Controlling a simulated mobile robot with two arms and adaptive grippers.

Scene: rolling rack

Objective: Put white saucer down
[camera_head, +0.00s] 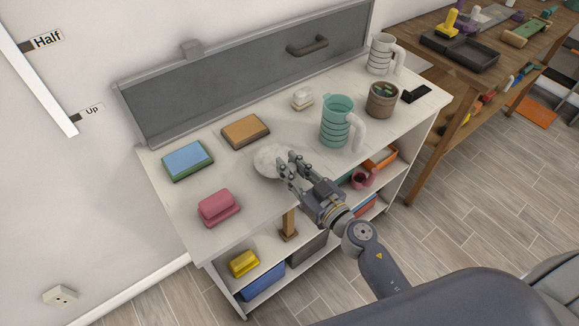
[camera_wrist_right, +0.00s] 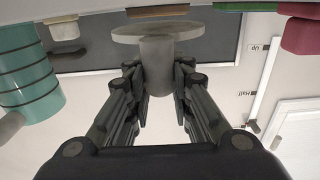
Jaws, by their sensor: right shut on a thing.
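The white saucer (camera_head: 270,159) is at the front middle of the white rack top (camera_head: 250,215). My right gripper (camera_head: 287,168) is shut on it from the front right and partly covers it. In the right wrist view, which looks upside down, the saucer (camera_wrist_right: 155,34) is a pale disc with a grey cylindrical part between the two fingers (camera_wrist_right: 158,82). The disc lies close to the rack top; I cannot tell whether it touches. My left gripper is not in view.
A teal mug (camera_head: 335,120) stands right of the saucer. A pink block (camera_head: 218,207), a blue-green sponge (camera_head: 187,160) and an orange-brown block (camera_head: 245,131) lie to the left. A small white item (camera_head: 302,99) and a grey back panel (camera_head: 250,75) are behind. Bare surface separates them.

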